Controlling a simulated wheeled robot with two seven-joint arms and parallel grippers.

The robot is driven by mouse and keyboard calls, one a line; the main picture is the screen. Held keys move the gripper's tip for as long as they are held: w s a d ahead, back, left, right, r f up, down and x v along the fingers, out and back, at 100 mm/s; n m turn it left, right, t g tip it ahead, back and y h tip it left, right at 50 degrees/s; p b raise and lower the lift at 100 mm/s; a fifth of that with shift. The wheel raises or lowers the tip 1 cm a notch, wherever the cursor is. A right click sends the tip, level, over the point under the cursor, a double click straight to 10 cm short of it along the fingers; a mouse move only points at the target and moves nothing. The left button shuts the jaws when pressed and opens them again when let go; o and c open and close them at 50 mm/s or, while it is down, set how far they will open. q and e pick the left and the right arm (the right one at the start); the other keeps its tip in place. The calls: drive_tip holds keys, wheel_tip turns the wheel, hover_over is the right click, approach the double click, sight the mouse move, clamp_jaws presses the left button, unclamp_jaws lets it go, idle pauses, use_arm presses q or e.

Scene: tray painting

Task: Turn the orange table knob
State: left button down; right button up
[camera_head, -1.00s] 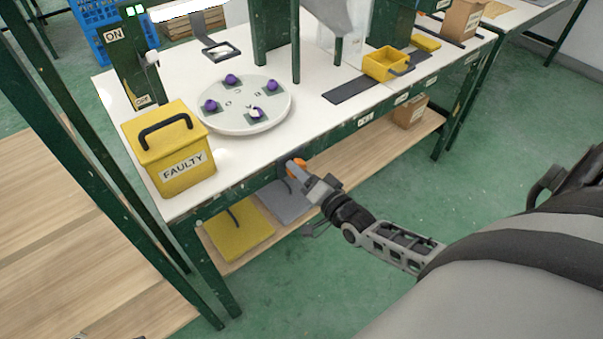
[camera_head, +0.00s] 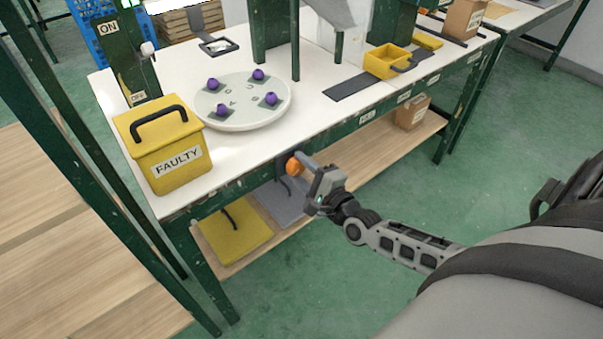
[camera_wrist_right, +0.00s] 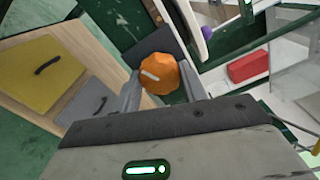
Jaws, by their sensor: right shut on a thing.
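The orange table knob (camera_head: 294,166) sticks out from the green front edge of the table, below the round turntable (camera_head: 242,121). My right gripper (camera_head: 306,168) is at the knob, coming from the right and front. In the right wrist view the orange knob (camera_wrist_right: 160,76) sits between the two grey fingers of my right gripper (camera_wrist_right: 159,85), which are shut on it. The turntable carries several purple round pieces on dark square pads. My left gripper is in neither view now.
A yellow box marked FAULTY (camera_head: 164,157) stands at the table's left corner. A yellow lid (camera_head: 232,231) and a grey lid (camera_head: 282,200) lie on the lower wooden shelf. A small yellow bin (camera_head: 388,62) stands farther right on the table. Green floor is clear in front.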

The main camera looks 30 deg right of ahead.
drive_tip(key=m+b, duration=0.2)
drive_tip(key=m, duration=0.2)
drive_tip(key=shift+f+m, duration=0.15)
drive_tip(key=shift+m, duration=0.15)
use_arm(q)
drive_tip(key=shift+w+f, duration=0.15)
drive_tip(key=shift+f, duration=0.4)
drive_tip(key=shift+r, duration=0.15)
use_arm(e)
drive_tip(key=shift+m, duration=0.4)
drive_tip(key=o, duration=0.9)
drive_tip(key=shift+o, duration=0.4)
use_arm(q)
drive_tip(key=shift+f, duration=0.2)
use_arm(e)
drive_tip(key=shift+s, duration=0.1)
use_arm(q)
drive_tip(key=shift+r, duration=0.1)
use_arm(e)
drive_tip(key=s+d, duration=0.1)
drive_tip(key=s, duration=1.4)
drive_tip(key=shift+s, duration=0.4)
